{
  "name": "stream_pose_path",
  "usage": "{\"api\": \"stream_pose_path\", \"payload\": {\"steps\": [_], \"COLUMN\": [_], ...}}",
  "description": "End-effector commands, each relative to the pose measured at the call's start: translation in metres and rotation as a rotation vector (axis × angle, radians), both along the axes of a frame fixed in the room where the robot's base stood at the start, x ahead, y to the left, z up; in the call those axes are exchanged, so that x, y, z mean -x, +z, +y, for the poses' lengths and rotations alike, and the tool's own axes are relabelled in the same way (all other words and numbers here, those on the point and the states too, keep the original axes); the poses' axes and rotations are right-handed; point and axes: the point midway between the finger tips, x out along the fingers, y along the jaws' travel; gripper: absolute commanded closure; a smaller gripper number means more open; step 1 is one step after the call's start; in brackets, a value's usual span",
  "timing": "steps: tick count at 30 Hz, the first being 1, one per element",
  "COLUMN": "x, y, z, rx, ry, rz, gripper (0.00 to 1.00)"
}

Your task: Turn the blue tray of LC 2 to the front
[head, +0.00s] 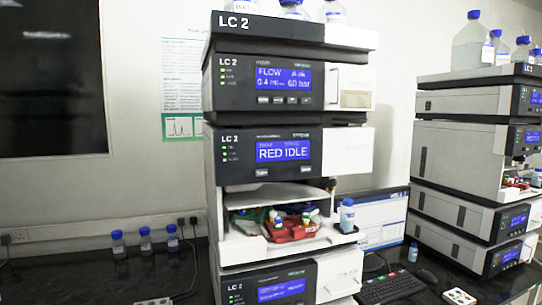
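The LC 2 stack (218,180) stands in the middle of the view, its modules labelled "LC 2". Its sampler bay (240,250) is open below the display (283,150), which reads "RED IDLE". In the bay a red tray (300,234) with vials faces the front. A green tray (243,215) shows behind it at the left. Small blue parts show at the back among the vials; I cannot tell whether they are the blue tray or caps. My gripper is not in view.
A blue-capped bottle (347,216) stands at the bay's right front corner. A monitor (382,218), keyboard (391,287) and mouse (428,276) are at the right. Another stack (455,155) stands farther right. Several small bottles (145,240) stand at the left on the dark bench.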

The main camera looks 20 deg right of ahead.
Motion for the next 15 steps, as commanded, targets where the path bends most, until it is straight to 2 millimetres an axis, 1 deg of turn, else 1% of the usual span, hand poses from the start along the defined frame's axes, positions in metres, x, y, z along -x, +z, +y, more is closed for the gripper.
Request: {"api": "stream_pose_path", "payload": {"steps": [7, 8, 9, 11, 12, 15], "x": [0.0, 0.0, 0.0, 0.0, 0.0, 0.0], "y": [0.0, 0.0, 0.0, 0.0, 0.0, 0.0], "z": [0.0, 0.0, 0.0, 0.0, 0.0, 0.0], "rx": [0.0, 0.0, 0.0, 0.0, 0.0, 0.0], "ry": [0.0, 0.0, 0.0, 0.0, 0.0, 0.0], "rz": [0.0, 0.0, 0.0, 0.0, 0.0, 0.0], "gripper": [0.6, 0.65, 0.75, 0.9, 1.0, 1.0]}}
